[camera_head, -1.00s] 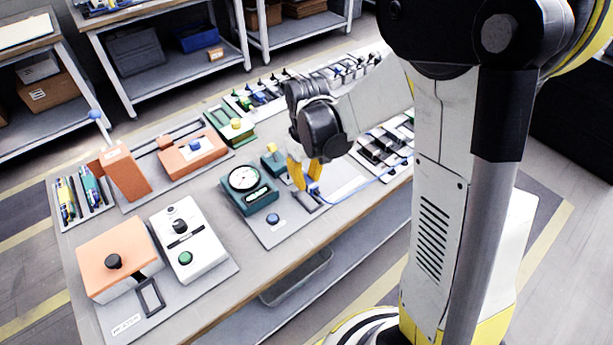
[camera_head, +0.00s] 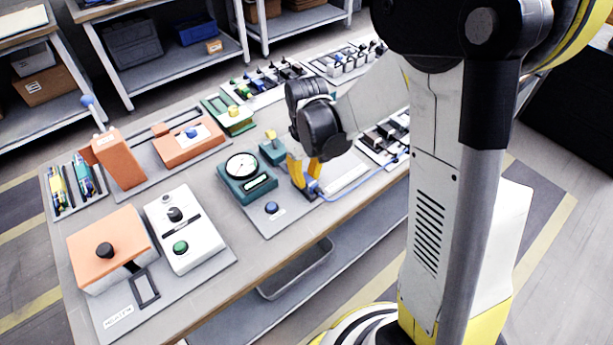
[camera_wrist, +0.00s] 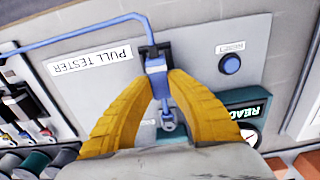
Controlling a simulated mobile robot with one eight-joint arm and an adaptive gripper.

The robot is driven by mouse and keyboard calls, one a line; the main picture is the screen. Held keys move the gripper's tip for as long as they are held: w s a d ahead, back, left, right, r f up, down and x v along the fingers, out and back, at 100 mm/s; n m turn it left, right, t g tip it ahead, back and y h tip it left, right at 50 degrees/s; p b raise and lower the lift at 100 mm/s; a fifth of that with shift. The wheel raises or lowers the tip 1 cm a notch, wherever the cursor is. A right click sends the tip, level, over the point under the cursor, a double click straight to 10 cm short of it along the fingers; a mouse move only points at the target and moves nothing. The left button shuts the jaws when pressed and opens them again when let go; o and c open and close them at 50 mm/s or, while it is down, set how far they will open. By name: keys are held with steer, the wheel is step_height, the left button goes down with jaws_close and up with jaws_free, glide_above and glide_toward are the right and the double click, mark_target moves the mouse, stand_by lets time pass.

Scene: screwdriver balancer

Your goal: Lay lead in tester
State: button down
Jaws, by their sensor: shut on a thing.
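My gripper (camera_wrist: 157,78) has yellow fingers closed on the blue lead's connector (camera_wrist: 155,66). The lead's blue wire (camera_wrist: 90,34) runs off to the left in the wrist view, and a metal ring terminal (camera_wrist: 168,123) shows between the fingers. The connector is at a dark slotted block (camera_wrist: 148,51) on the tester's grey plate, labelled PULL TESTER (camera_wrist: 92,61); whether it is fully seated is unclear. In the head view my gripper (camera_head: 307,190) is low over the plate, right of the green dial gauge (camera_head: 241,166).
A blue reset button (camera_head: 271,208) lies left of my gripper. A small green block with a yellow knob (camera_head: 271,149) stands behind it. An orange box (camera_head: 106,248) and a white unit (camera_head: 184,231) stand at the front left. Trays of connectors (camera_head: 383,140) lie to the right.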

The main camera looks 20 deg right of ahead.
steer(key=shift+f+b, duration=0.5)
steer(key=shift+f, duration=0.1)
stand_by(0.3)
steer(key=c, duration=1.3)
jaws_free()
steer(key=shift+r, duration=0.1)
step_height(320, 180, up, 12)
